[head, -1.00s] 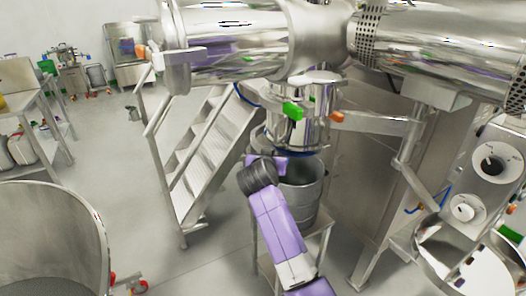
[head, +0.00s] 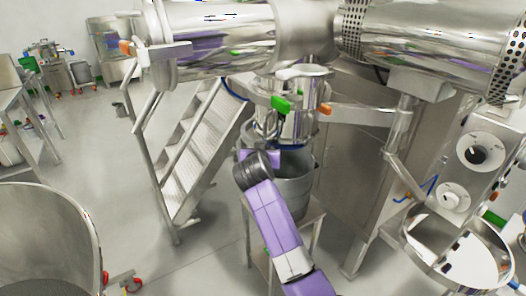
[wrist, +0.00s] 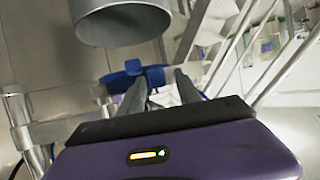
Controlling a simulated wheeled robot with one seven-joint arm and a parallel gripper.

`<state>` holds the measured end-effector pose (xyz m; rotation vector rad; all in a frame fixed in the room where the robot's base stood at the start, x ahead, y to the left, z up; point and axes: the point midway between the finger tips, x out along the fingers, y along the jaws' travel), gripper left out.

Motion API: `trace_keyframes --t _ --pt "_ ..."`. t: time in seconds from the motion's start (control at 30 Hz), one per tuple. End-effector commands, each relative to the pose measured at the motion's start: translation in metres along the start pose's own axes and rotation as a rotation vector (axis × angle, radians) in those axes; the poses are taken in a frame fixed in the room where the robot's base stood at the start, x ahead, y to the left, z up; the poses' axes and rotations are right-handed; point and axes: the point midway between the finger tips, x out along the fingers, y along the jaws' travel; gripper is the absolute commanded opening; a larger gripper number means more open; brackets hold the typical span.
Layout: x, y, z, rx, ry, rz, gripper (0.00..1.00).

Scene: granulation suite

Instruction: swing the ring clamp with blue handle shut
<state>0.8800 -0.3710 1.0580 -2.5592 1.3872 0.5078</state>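The blue handle (wrist: 154,76) of the ring clamp shows in the wrist view just beyond my fingertips, below a grey open-ended cylinder (wrist: 125,22). My gripper (wrist: 162,80) has its two fingers apart, with the blue handle across the far end of the gap. I cannot tell whether the fingers touch it. In the head view a little blue (head: 287,147) shows at the bottom of the steel outlet, beside my purple wrist. Most of the clamp ring and my fingertips are hidden there, so how far the ring stands open is unclear.
A grey metal bucket (head: 295,190) stands on a small steel stand (head: 312,218) under the outlet. A green handle (head: 281,103) and an orange one (head: 325,109) sit higher up. Steel stairs (head: 195,150) are at left, a dial panel (head: 470,165) at right.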

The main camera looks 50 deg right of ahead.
Motion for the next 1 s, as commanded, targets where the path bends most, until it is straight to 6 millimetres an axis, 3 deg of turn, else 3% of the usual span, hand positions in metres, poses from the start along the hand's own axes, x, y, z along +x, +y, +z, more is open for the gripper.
trace_keyframes --t 0.17,0.6,0.93,1.0 --pt "-0.013 -0.001 0.001 -0.001 0.002 -0.003 0.40" --pt "-0.073 -0.001 0.001 0.000 0.002 -0.002 0.40" --pt "-0.078 0.000 0.000 0.000 0.000 0.000 0.40" --pt "-0.078 -0.001 0.001 -0.001 0.000 -0.002 0.28"
